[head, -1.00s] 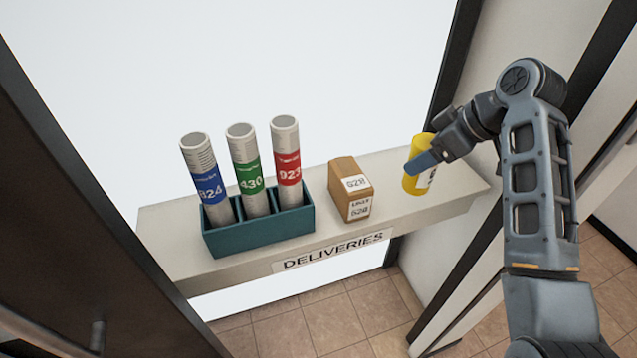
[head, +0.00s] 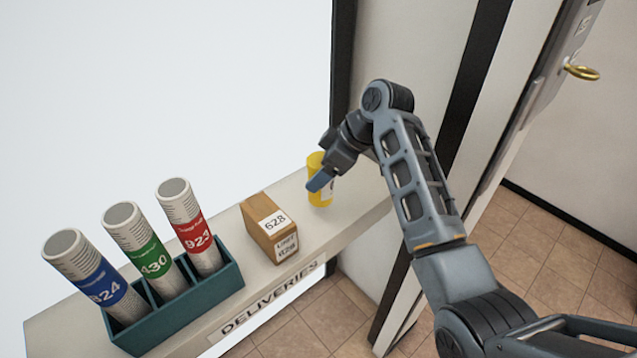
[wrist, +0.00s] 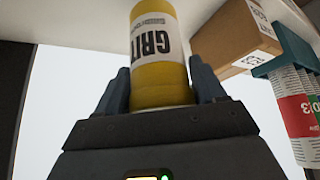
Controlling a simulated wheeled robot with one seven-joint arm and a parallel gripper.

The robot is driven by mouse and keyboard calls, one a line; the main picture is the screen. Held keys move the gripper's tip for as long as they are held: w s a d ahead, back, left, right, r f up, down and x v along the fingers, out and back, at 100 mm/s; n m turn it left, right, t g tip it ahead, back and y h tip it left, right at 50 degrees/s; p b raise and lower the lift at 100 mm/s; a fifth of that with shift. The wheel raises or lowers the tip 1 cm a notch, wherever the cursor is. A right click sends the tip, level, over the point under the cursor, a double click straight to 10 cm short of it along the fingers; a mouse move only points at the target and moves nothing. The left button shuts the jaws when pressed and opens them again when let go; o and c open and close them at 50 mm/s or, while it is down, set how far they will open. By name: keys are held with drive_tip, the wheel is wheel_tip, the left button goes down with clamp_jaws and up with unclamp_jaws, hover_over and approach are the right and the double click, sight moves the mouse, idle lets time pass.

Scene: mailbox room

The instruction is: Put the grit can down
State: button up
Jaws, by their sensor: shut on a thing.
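The yellow grit can (head: 317,164) is upright at the right end of the pale deliveries shelf (head: 352,207). My gripper (head: 322,180) is shut on it from the front, with a blue finger across the can. In the wrist view the can (wrist: 160,75) fills the space between the two fingers, and its white label reads GRIT upside down. The can's base seems to be at the shelf surface, but I cannot tell whether it touches.
A brown box marked 628 (head: 262,222) stands left of the can with a gap between. A teal rack (head: 188,310) with blue, green and red labelled tubes is farther left. A dark post and wall (head: 398,50) border the shelf's right end.

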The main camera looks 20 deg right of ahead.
drive_tip(key=shift+f, duration=1.95)
drive_tip(key=shift+f, duration=0.15)
drive_tip(key=o, duration=1.4)
drive_tip(key=shift+v, duration=3.9)
